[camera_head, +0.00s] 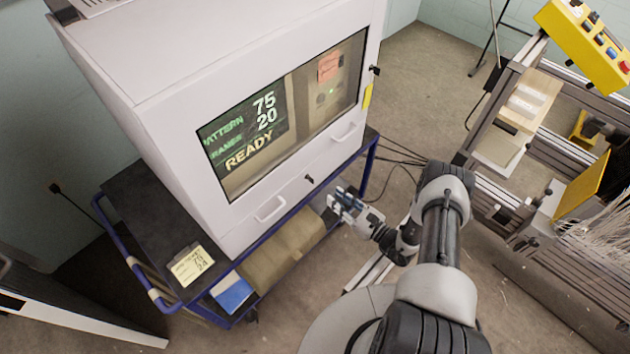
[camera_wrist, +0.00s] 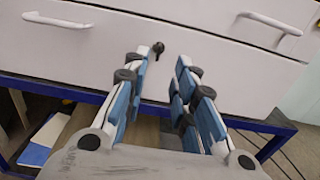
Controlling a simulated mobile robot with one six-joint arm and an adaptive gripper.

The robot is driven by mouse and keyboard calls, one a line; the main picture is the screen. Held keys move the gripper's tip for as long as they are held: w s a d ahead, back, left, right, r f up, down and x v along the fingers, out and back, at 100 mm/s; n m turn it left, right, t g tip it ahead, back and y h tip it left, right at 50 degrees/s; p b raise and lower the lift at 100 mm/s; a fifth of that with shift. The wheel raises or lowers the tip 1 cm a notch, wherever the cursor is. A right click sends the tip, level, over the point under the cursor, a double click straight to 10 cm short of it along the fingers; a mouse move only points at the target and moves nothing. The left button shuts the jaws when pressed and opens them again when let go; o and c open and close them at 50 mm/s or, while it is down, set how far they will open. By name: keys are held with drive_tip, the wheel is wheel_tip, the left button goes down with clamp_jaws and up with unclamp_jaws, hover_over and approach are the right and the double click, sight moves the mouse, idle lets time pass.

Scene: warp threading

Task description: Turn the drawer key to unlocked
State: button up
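The small dark drawer key (camera_head: 309,180) sticks out of the white cabinet's front between two handles. It also shows in the wrist view (camera_wrist: 158,48), close to the left fingertip. Which way the key is turned is too small to tell. My gripper (camera_head: 338,198) is open and empty in front of the drawer face, a little to the right of and below the key in the head view. In the wrist view the two blue-padded fingers (camera_wrist: 167,68) stand apart and point toward the drawer front (camera_wrist: 130,60), with the key just beyond the gap between their tips.
White handles (camera_wrist: 57,20) (camera_wrist: 271,22) flank the key. The cabinet (camera_head: 160,120), with a screen reading READY, stands on a blue-railed cart (camera_head: 150,300) holding a rolled cloth (camera_head: 275,255) and a blue-white item (camera_head: 231,293) below.

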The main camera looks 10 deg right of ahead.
sight(310, 180)
drive_tip(key=x, duration=1)
drive_tip(key=shift+w+a, duration=0.2)
drive_tip(key=shift+w, duration=0.05)
drive_tip(key=shift+c, duration=0.6)
clamp_jaws()
